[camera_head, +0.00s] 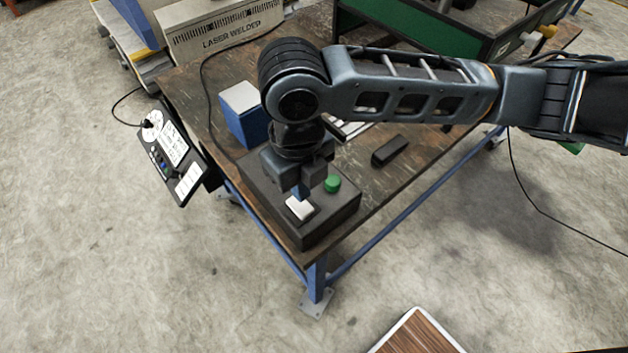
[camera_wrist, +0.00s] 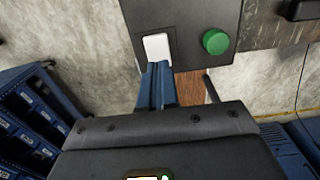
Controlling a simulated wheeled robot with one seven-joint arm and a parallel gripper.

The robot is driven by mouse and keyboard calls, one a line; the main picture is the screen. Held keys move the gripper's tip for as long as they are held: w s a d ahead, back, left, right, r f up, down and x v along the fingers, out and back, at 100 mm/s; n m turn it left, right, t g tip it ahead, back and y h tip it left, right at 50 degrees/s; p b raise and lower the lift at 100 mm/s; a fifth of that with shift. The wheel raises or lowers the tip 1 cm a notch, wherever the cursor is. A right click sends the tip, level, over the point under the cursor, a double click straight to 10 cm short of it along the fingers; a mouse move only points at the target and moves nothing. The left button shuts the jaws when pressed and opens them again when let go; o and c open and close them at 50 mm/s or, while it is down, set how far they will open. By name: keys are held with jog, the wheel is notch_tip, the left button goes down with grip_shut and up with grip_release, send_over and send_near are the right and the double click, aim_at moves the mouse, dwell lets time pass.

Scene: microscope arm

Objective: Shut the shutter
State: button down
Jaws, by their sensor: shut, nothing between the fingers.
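A dark control box (camera_head: 268,209) stands on the near corner of the wooden table. It carries a white rocker switch (camera_head: 300,207) and a round green button (camera_head: 332,183). In the wrist view the white switch (camera_wrist: 157,48) and the green button (camera_wrist: 215,41) show side by side. My gripper (camera_head: 300,193) points down over the box, with its fingertips at the white switch. In the wrist view the shut blue fingers (camera_wrist: 156,68) overlap the switch's lower edge. I cannot tell whether they touch it. No part is labelled as a shutter.
A blue box with a white top (camera_head: 242,110) stands behind the control box. A small black block (camera_head: 390,150) lies to the right on the table (camera_head: 400,185). A control panel (camera_head: 172,150) hangs at the left edge. A laser welder (camera_head: 225,32) stands at the back.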

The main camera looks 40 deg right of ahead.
jog(key=shift+r, duration=0.75)
notch_tip(320, 180, up, 9)
jog(key=b, duration=0.1)
jog(key=shift+r, duration=0.1)
